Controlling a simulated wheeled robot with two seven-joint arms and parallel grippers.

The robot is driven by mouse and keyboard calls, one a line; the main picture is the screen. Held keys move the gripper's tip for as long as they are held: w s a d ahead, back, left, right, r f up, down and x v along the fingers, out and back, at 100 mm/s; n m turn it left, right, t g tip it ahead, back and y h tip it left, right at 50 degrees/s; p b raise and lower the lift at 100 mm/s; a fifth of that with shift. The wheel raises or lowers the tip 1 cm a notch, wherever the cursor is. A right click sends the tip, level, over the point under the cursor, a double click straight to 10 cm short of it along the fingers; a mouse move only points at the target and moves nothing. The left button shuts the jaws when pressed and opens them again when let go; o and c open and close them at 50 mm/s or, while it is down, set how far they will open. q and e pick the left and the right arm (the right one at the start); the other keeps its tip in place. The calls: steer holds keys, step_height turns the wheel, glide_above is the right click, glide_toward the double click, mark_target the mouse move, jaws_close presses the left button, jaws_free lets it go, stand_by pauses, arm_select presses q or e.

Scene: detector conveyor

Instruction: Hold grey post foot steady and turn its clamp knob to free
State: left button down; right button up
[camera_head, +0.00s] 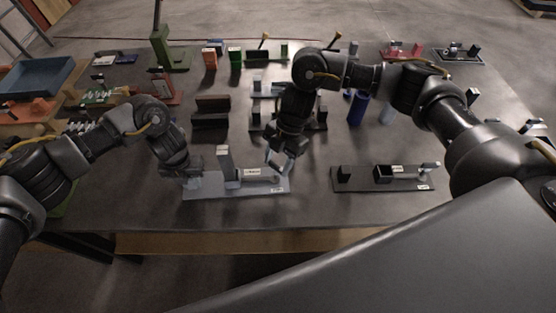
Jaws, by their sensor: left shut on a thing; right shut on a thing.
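The grey post foot (236,190) is a light grey plate lying flat near the table's front edge. An upright grey post (225,163) and a labelled block (252,172) stand on it. My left gripper (191,180) is shut on the left end of the foot. My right gripper (275,166) comes down at the foot's right end and is shut on a small part there, seemingly the clamp knob, which the fingers largely hide. I cannot tell how far the knob is turned.
A similar dark plate (350,186) with blocks lies to the right. Dark blocks (211,121) stand behind the foot, and a blue cylinder (357,108) stands behind to the right. A blue tray (36,78) is at far left. Bare table separates the two plates.

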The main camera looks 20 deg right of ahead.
stand_by(0.4)
steer(key=o, duration=1)
steer(key=v, duration=1.2)
